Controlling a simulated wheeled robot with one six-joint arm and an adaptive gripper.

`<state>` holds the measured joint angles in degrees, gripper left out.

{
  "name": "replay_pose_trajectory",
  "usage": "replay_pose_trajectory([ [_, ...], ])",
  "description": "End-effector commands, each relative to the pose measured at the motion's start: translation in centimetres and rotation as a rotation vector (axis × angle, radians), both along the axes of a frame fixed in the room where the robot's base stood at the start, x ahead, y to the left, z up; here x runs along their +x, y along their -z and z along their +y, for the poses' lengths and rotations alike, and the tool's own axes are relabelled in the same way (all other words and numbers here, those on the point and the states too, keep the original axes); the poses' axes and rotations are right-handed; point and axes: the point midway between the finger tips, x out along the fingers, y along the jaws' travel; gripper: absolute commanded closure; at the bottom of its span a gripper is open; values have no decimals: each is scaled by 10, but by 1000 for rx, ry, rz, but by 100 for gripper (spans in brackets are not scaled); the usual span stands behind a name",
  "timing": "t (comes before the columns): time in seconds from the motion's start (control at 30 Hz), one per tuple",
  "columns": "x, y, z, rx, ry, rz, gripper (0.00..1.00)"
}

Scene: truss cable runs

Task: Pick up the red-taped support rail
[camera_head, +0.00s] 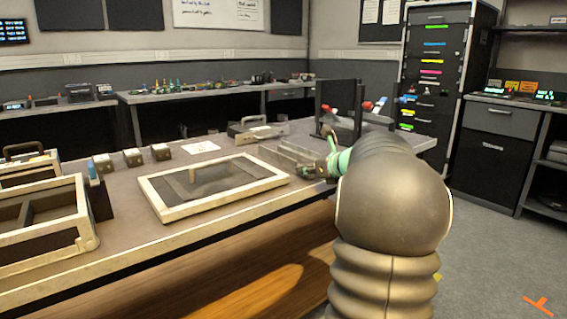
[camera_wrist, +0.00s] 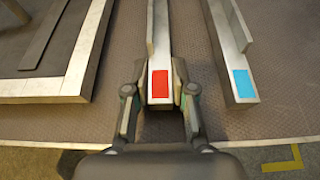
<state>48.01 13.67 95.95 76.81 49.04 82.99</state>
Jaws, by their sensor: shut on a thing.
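The red-taped support rail (camera_wrist: 160,55) runs away from me in the wrist view, a pale metal bar with a red tape patch near its end. My gripper (camera_wrist: 160,97) has its two fingers on either side of that taped end and is shut on it. The rail seems to lie on the table; I cannot tell whether it is lifted. In the head view my gripper (camera_head: 322,171) is small and partly hidden by my arm, at the near ends of the metal rails (camera_head: 290,157).
A blue-taped rail (camera_wrist: 229,50) lies close to the right of the red-taped one. A framed panel (camera_head: 215,187) lies to the left on the table. A dark upright stand (camera_head: 340,105) is behind the gripper. An open-topped crate (camera_head: 45,222) stands at the left.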

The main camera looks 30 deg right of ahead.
Motion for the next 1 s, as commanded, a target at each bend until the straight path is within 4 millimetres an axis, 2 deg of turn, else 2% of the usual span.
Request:
replay_pose_trajectory([
  [0.23, 0, -2, 0, 0, 1, -1, 100],
  [0.37, 0, -10, 0, -2, 0, -2, 100],
  [0.47, 0, -20, 0, -2, 0, -1, 100],
  [0.6, 0, -43, 0, -4, 0, -2, 100],
  [1.0, -74, -91, -36, -3, 4, -2, 100],
])
